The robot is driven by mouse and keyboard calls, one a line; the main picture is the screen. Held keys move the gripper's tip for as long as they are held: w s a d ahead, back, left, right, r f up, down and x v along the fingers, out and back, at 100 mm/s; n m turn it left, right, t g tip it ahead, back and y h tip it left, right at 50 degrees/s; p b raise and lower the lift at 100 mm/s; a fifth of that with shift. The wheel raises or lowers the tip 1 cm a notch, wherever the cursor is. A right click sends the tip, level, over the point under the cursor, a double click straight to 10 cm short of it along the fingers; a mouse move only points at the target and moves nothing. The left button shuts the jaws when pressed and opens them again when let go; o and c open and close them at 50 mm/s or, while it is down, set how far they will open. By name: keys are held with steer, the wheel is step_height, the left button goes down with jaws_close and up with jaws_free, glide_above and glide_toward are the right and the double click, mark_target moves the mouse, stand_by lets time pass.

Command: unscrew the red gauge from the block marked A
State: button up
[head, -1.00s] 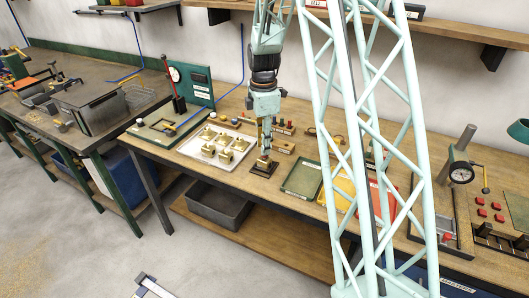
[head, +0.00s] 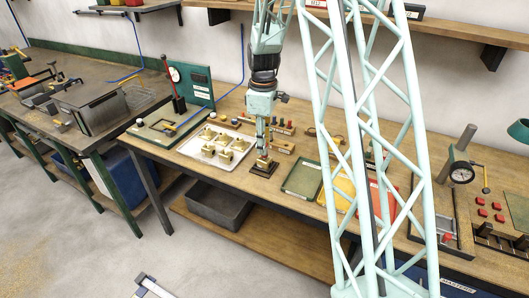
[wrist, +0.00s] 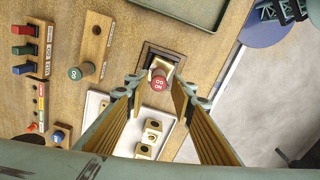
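The red gauge (wrist: 158,80) shows in the wrist view as a round red cap with white lettering, seen from above. It stands over a brass block (wrist: 163,66) in a dark square fixture (wrist: 150,53). The letter on this block is not readable. My gripper (wrist: 157,88) is open, one finger on each side of the red cap, with a gap visible on both sides. In the head view my gripper (head: 262,146) points down over the fixture (head: 264,167), and its fingers hide most of the gauge.
A white tray (wrist: 128,140) with several brass blocks lies beside the fixture. A wooden rack holds a green gauge (wrist: 75,73). A green tray (head: 302,179) lies right of the fixture in the head view.

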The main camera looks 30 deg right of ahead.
steer(key=shift+m, duration=0.8)
steer(key=c, duration=0.7)
steer(key=shift+o, duration=0.2)
steer(key=shift+n, duration=0.4)
steer(key=shift+s+n, duration=0.1)
steer(key=shift+n, duration=2.8)
steer(key=shift+o, duration=0.7)
